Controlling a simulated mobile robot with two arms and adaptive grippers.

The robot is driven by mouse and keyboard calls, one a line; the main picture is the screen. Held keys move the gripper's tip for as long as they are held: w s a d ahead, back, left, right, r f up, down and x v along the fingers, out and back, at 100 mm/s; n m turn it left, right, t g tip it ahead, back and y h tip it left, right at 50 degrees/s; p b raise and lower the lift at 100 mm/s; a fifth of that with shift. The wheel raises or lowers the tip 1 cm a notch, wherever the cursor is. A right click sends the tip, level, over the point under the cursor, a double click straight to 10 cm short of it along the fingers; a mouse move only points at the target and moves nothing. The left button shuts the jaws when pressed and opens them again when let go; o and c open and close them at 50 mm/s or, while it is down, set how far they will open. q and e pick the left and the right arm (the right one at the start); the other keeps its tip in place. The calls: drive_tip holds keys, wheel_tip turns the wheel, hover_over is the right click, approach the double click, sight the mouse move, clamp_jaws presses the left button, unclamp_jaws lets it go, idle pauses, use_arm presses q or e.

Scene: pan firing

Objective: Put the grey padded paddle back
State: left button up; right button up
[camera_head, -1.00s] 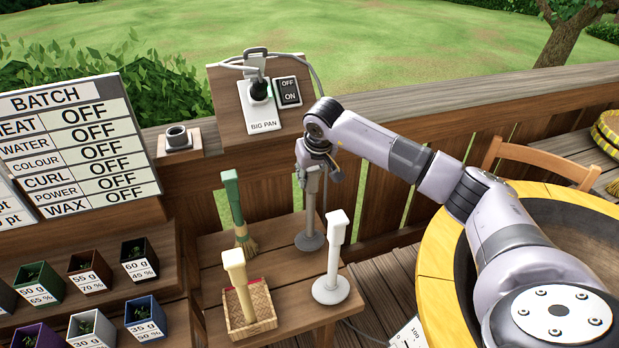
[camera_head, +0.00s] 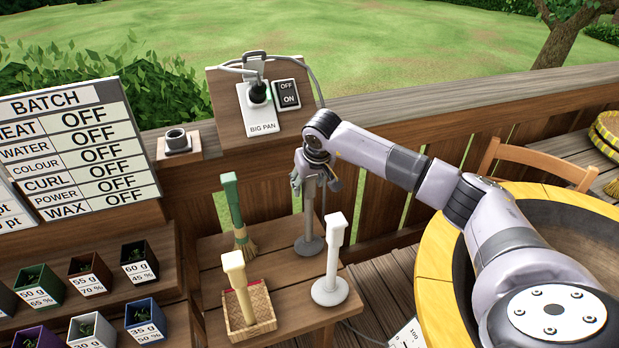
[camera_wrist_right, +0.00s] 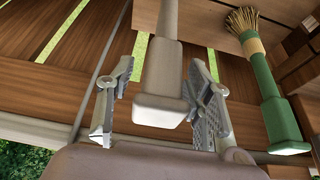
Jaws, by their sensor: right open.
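The grey padded paddle (camera_head: 309,222) stands upright on the small wooden table, its round foot down, behind the white paddle (camera_head: 333,262). My right gripper (camera_head: 311,187) is at the top of its handle. In the right wrist view the grey handle (camera_wrist_right: 160,95) lies between the two spread fingers, with gaps on both sides. I cannot tell whether its foot sits in a holder. My left gripper is not in view.
A green-handled brush (camera_head: 235,212) stands left of the grey paddle. A cream-handled tool (camera_head: 238,276) stands in a wicker tray (camera_head: 262,306) at the front. The wooden railing (camera_head: 400,112) is behind, and the large pan's yellow rim (camera_head: 438,265) is to the right.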

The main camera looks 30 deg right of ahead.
drive_tip(key=shift+f, duration=0.3)
drive_tip(key=b+v, duration=0.2)
drive_tip(key=v, duration=0.2)
drive_tip(key=shift+s+a+r+b, duration=0.15)
drive_tip(key=shift+a+r+b, duration=0.05)
drive_tip(key=shift+b, duration=0.15)
drive_tip(key=b+v, duration=0.2)
drive_tip(key=v, duration=1.1)
